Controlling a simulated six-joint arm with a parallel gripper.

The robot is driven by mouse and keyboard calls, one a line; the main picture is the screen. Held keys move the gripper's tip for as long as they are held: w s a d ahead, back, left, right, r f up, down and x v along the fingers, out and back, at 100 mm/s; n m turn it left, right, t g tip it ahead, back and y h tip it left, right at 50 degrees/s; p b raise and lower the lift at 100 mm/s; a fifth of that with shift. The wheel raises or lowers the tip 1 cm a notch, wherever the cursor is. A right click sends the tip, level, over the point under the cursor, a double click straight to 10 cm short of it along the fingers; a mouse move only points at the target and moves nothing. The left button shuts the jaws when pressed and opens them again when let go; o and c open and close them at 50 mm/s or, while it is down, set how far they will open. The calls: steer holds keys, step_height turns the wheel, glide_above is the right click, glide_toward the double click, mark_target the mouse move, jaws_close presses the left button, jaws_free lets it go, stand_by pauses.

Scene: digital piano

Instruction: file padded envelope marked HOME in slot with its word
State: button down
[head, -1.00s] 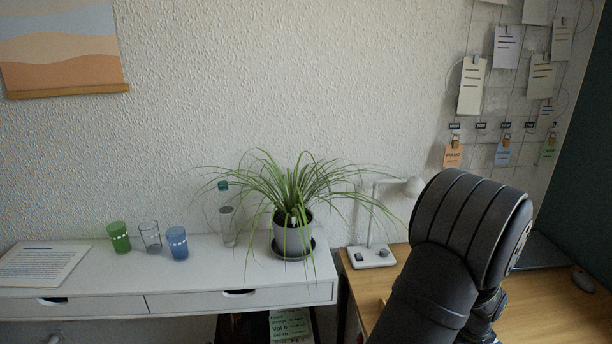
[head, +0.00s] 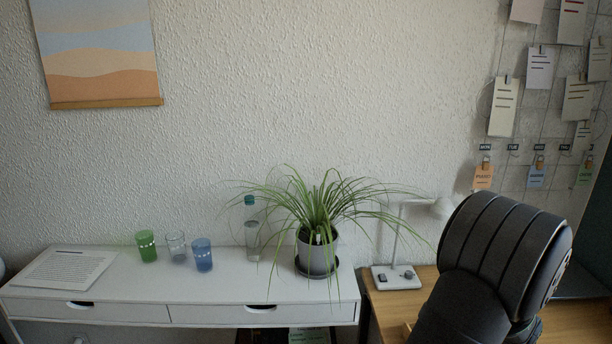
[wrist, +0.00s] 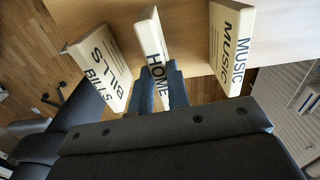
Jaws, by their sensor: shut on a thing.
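The padded envelope marked HOME (wrist: 155,50) is cream with dark letters and shows in the wrist view. My gripper (wrist: 165,88) has its two blue fingers shut on it, one on each side of its lettered end. Two similar cream envelopes flank it, apart from my fingers: BILLS (wrist: 100,65) to the left and MUSIC (wrist: 228,45) to the right. I cannot make out any slot with a matching word in either view. In the head view only a dark link of my arm shows, and my gripper is out of sight.
The wrist view shows the wooden desk top (wrist: 188,30) and a white piece of furniture (wrist: 285,95) at right. In the head view, a white desk (head: 100,295) carries glasses, a bottle and a potted plant (head: 318,250). A lamp (head: 397,276) stands on the wooden desk beside my arm.

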step_height(320, 180, up, 9)
steer(key=shift+r, duration=0.2)
stand_by(0.4)
stand_by(0.4)
steer(key=w+d+r, duration=0.1)
steer(key=w+d, duration=0.2)
steer(key=w, duration=0.8)
steer(key=w+d, duration=0.3)
steer(key=w, duration=0.7)
step_height(320, 180, down, 10)
steer(key=shift+d, duration=0.1)
steer(key=c, duration=1.3)
jaws_free()
